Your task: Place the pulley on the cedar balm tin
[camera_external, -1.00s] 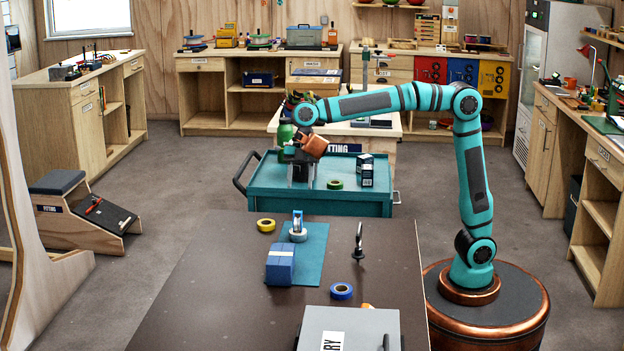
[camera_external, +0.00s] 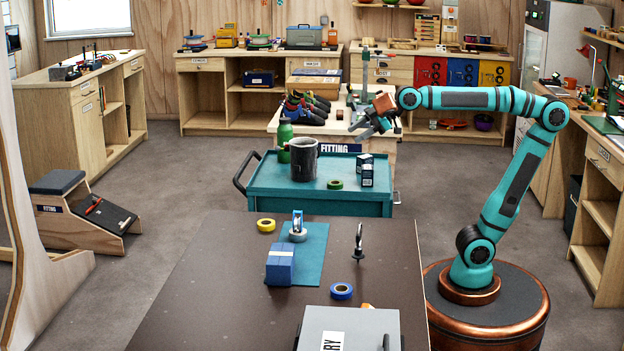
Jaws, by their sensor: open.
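A small blue and silver upright piece, which looks like the pulley (camera_external: 297,219), stands on a round silver-grey tin (camera_external: 298,236). The tin sits on the teal mat on the dark table and looks like the cedar balm tin; its label is too small to read. The two appear to be touching. My gripper (camera_external: 368,127) is open and appears empty. It is up by the fitting bench at the back, well away from the pulley and tin, with its fingers pointing down and left.
On the dark table (camera_external: 220,290) are a blue box (camera_external: 281,264), yellow tape (camera_external: 266,225), blue tape (camera_external: 341,291), a dark upright tool (camera_external: 358,241) and a grey case (camera_external: 345,330). The teal cart (camera_external: 265,180) holds a dark mug (camera_external: 304,160), green tape (camera_external: 335,184) and small boxes (camera_external: 366,172).

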